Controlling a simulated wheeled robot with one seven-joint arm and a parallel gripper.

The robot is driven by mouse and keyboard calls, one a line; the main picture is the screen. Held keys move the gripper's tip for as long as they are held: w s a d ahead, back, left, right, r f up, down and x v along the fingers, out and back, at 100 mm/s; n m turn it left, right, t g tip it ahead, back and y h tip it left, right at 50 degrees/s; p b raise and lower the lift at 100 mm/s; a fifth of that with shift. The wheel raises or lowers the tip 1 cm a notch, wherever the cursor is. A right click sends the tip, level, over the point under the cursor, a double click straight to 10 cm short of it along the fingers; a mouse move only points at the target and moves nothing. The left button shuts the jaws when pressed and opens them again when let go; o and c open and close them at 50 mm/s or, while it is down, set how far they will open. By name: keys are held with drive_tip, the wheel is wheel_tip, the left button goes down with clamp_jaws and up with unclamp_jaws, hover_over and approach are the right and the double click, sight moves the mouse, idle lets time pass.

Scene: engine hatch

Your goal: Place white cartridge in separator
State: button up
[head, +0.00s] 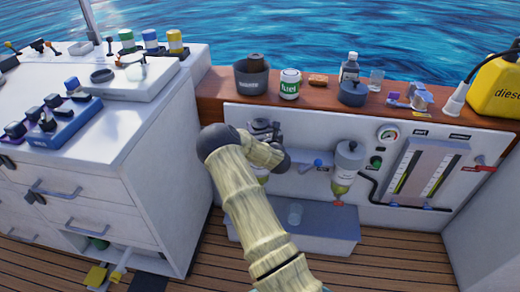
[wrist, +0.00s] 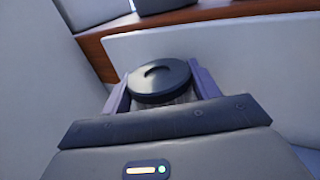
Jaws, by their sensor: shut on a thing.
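My gripper (wrist: 160,88) is shut on a black-capped cylinder (wrist: 160,80) in the wrist view, with a purple finger on each side. Its round black top has a curved slot, and a strip of greyish side shows below it. It may be the white cartridge, but most of its side is hidden. In the head view my gripper is mostly behind my arm, in front of the left part of the white panel. The separator appears to be the grey-topped unit with a clear greenish bowl (head: 346,163) on that panel, right of my arm. It looks upright.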

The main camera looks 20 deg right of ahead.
wheel_tip(320, 180, down, 5)
drive_tip(key=shift+f+b, duration=0.1)
drive_tip(key=shift+b, duration=0.25)
drive_tip(key=shift+f+b, duration=0.5)
drive_tip(key=shift+f, duration=1.7)
drive_tip(key=shift+f, duration=0.15)
drive_tip(key=o, duration=1.3)
drive_tip(key=shift+s+r, duration=0.1)
drive_tip(key=shift+r, duration=0.1)
drive_tip(key=s+a+p, duration=0.1)
drive_tip(key=s+p, duration=0.1)
drive_tip(key=s, duration=0.9)
drive_tip(key=shift+s+a, duration=0.2)
drive_tip(key=shift+s, duration=0.2)
